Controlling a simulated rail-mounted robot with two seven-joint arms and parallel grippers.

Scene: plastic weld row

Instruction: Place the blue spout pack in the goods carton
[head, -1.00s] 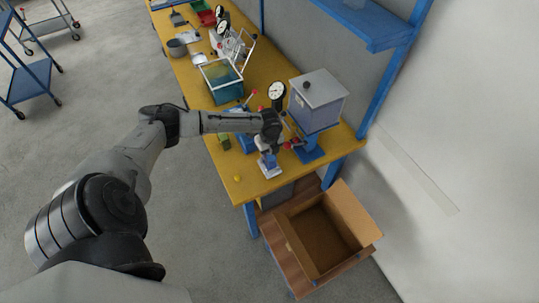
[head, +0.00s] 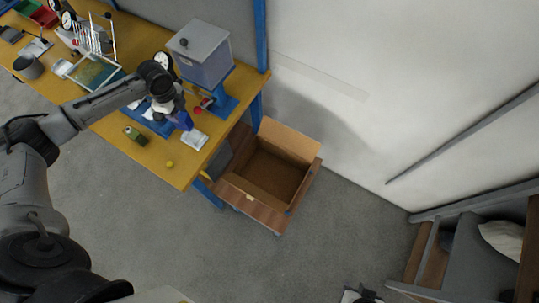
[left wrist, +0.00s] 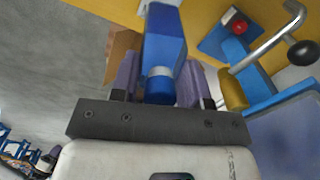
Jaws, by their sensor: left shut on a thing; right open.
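The blue spout pack (head: 184,121) is held by my left gripper (head: 171,109), near the front right part of the yellow table. In the left wrist view the pack (left wrist: 165,50) sits between the two purple fingers (left wrist: 160,78), which are shut on it. The goods carton (head: 272,172) stands open beside the table's right end, to the right of my left gripper. Its visible inside looks empty. My right gripper (head: 360,295) is only partly in view at the bottom edge, open and far from the carton.
A blue press with a grey box (head: 201,55) stands right behind my left gripper; its lever (left wrist: 270,45) is close in the wrist view. Floor in front is clear.

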